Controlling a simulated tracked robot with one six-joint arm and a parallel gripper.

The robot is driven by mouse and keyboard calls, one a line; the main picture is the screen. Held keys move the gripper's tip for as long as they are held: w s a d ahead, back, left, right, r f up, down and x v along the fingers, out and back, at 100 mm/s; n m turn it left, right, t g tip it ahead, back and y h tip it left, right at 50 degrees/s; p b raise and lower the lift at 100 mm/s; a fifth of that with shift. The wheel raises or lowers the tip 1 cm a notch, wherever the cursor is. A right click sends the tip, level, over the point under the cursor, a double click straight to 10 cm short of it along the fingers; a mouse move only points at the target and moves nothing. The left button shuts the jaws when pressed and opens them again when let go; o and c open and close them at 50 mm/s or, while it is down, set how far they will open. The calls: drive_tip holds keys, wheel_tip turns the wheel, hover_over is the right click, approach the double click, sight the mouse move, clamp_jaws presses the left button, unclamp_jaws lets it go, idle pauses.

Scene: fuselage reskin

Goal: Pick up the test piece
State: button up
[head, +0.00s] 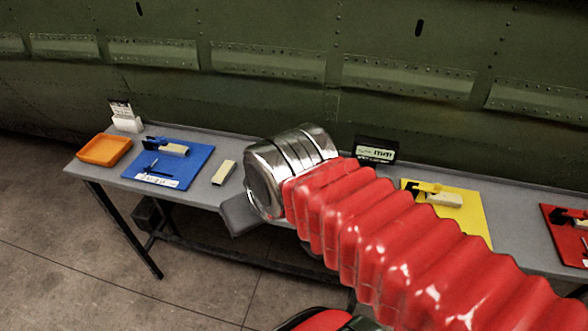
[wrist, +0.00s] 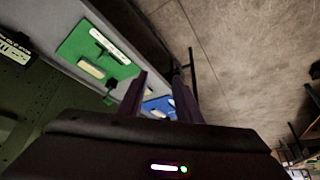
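Several pale beige blocks are in view; I cannot tell which is the test piece. One loose block (head: 223,173) lies on the grey bench right of the blue mat in the head view. Another beige block (head: 174,149) lies on the blue mat beside a dark tool, and one lies on the yellow mat (head: 443,199). The wrist view shows a beige block (wrist: 91,67) on a green mat. My gripper (wrist: 159,74) shows two dark fingers apart with nothing seen between them.
The grey bench (head: 199,189) runs along a green riveted fuselage wall (head: 270,90). It carries an orange tray (head: 104,150), a blue mat (head: 191,175), a yellow mat (head: 474,222), a red mat (head: 556,233) and a dark sign (head: 375,150). A green mat (wrist: 76,45) shows in the wrist view.

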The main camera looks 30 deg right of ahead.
drive_tip(key=o, duration=0.4)
drive_tip(key=shift+w+d+f+m, duration=0.1)
drive_tip(key=shift+w+m, duration=0.05)
drive_tip(key=shift+m, duration=0.15)
drive_tip(key=shift+o, duration=0.4)
drive_tip(key=shift+w+d+f+m+g, duration=0.15)
drive_tip(key=shift+d+f+m+g, duration=0.05)
drive_tip(key=shift+d+m+g, duration=0.1)
drive_tip(key=w+d+f+m+g+y, duration=0.1)
drive_tip(key=w+d+f+m+y, duration=0.2)
drive_tip(key=w+d+m, duration=0.35)
drive_tip(key=w+d+f+m+g+y, duration=0.1)
drive_tip(key=w+d+f+m+y, duration=0.25)
drive_tip(key=d+m, duration=0.45)
drive_tip(key=d+f+m+t+y, duration=0.1)
drive_tip(key=d+f+m+t, duration=0.1)
drive_tip(key=d+m, duration=0.2)
drive_tip(key=d+f+m+t, duration=0.2)
drive_tip(key=d+m, duration=0.2)
drive_tip(key=d, duration=0.4)
drive_tip(key=d+f+m+t+y, duration=0.1)
drive_tip(key=d+f+m+t, duration=0.1)
drive_tip(key=d, duration=0.4)
drive_tip(key=shift+d+f+m+t+y, duration=0.3)
drive_tip(key=shift+m+t, duration=0.3)
drive_tip(key=shift+m, duration=0.35)
